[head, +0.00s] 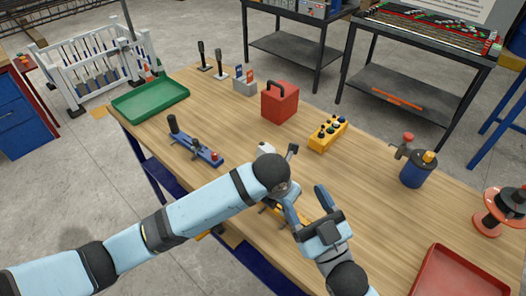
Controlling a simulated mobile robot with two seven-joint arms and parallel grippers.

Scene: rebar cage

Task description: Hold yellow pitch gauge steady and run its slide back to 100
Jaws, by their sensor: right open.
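A yellow piece (272,209), which looks like part of the pitch gauge, shows low on the wooden table at the front middle. My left arm and gripper cover most of it, so its slide and scale cannot be read. My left gripper (286,196) is over this yellow piece. Its fingers are largely hidden, and I cannot tell whether they grip it. My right gripper (308,203) is open, just right of the left one, with its fingers pointing up and left in the picture. I see nothing held between them.
A yellow box with knobs (328,133), a red box (280,101) and a blue tool with dark handles (196,146) stand farther back. A green tray (150,99) is at left, a red tray (458,274) at front right. A blue can (417,172) stands right. Table between is clear.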

